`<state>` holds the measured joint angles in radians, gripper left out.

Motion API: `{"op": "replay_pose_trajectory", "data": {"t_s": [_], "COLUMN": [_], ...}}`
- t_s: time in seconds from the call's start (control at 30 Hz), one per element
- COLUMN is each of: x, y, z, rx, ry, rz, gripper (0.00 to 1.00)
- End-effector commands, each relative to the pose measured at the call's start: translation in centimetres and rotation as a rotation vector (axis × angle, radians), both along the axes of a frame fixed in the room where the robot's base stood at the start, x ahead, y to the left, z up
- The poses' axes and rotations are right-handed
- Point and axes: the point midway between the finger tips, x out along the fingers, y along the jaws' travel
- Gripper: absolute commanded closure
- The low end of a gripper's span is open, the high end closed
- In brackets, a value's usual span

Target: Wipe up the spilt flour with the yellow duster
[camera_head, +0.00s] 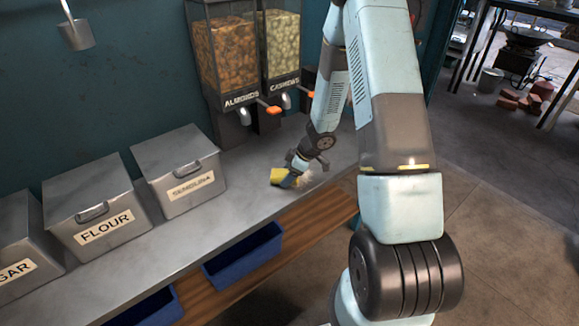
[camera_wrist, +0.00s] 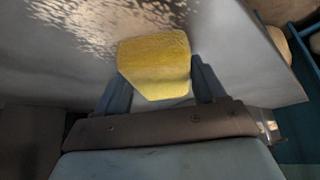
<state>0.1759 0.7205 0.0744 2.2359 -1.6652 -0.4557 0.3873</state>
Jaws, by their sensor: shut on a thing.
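The yellow duster (camera_head: 280,177) is at my gripper (camera_head: 289,180), low over the grey counter (camera_head: 240,215). In the wrist view the duster (camera_wrist: 155,62) sits between the two fingers of my gripper (camera_wrist: 158,85), which is shut on it. Pale speckled flour (camera_wrist: 135,18) lies on the counter just beyond the duster in the wrist view. I cannot tell whether the duster touches the counter.
Metal bins marked flour (camera_head: 98,225) and semolina (camera_head: 180,172) stand on the counter to the left. Almond (camera_head: 225,60) and cashew (camera_head: 282,45) dispensers with orange levers hang behind my gripper. Blue crates (camera_head: 243,257) sit on a wooden shelf below the counter's front edge.

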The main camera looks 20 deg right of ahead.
Motion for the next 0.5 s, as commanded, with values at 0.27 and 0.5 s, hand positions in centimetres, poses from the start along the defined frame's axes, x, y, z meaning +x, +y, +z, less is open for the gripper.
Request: {"op": "replay_pose_trajectory", "data": {"t_s": [0.27,0.5], "x": [-0.3,-0.3], "y": [2.0,2.7], "z": [-0.5,2.1], "rx": [0.001,0.001], "ry": [0.004,-0.001], "rz": [-0.005,-0.003], "gripper": [0.59,0.59]}}
